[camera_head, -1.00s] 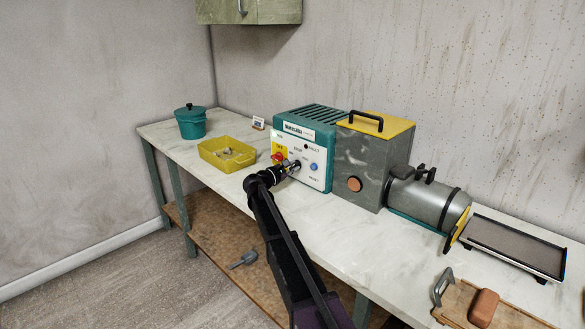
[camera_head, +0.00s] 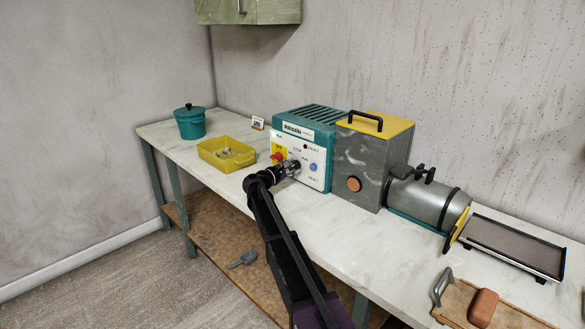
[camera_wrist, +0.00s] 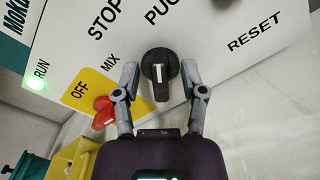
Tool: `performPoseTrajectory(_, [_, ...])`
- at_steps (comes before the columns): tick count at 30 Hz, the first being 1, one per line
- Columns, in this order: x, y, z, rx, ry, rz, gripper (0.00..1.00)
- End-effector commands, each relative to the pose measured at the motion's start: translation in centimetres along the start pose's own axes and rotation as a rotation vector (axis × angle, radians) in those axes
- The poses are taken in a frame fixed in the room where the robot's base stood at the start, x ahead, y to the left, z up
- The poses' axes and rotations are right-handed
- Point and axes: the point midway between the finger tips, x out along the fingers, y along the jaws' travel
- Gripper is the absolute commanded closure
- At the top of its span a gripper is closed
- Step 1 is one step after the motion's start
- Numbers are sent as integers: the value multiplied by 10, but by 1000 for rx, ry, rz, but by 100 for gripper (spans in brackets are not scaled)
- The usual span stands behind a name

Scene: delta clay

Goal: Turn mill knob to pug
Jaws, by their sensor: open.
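The black mill knob (camera_wrist: 160,66) sits on the white control panel (camera_wrist: 215,50), with a white mark on its bar. In the wrist view the bar stands upright in the picture, in line with the PUG label above it; STOP is to the upper left and MIX to the left. My gripper (camera_wrist: 159,72) is open, with one finger on each side of the knob and small gaps showing. In the head view my gripper (camera_head: 292,168) is at the panel of the teal mill box (camera_head: 308,121) and partly hides the knob.
A green light (camera_wrist: 37,84) glows by RUN. A yellow bin (camera_head: 226,153) and teal pot (camera_head: 190,122) stand left; the grey mill body (camera_head: 366,160) stands right.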

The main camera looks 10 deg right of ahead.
Motion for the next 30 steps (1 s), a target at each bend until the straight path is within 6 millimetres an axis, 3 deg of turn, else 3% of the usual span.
performPoseTrajectory(11, [-17, 0, 0, 0, 1, 1, 46])
performPoseTrajectory(30, [-108, 0, 0, 0, 2, 2, 46])
